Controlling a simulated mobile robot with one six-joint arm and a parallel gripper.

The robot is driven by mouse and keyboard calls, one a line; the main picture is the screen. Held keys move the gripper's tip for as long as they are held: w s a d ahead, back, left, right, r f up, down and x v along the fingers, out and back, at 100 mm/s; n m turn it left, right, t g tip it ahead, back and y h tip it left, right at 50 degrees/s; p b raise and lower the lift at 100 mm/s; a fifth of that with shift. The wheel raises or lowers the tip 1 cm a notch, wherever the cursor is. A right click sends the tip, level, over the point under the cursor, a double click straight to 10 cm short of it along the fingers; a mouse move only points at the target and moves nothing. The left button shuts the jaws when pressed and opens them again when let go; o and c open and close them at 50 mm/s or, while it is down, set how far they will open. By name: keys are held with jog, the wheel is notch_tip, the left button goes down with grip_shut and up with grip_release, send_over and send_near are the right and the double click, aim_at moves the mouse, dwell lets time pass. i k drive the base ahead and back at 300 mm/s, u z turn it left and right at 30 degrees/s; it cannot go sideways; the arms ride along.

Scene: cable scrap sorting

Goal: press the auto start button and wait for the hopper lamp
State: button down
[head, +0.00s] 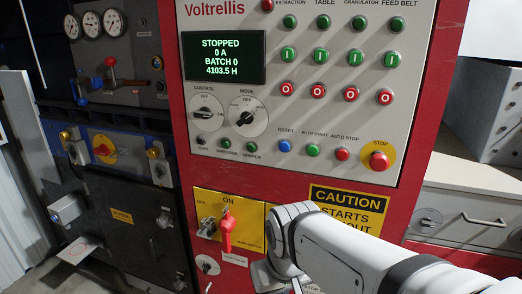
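The auto start button (312,150) is a green button in the lower row of the grey control panel (410,75). It sits between the blue reset button (285,146) and the red auto stop button (342,154). The hopper lamp (251,147) is a small, dark green lamp left of the reset button and looks unlit. The display (221,57) reads STOPPED, 0 A, BATCH 0, 4103.5 H. My white arm reaches in from the lower right, with its bend below the button row. My gripper's fingers do not show, and nothing of mine covers the button.
A red handle (227,230) sticks out on the yellow ON plate below. My arm partly covers the caution sign (350,203). Open space lies before the panel's upper part.

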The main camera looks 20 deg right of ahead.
aim_at(312, 150)
jog(key=z, duration=1.1)
jog(key=k, duration=0.45)
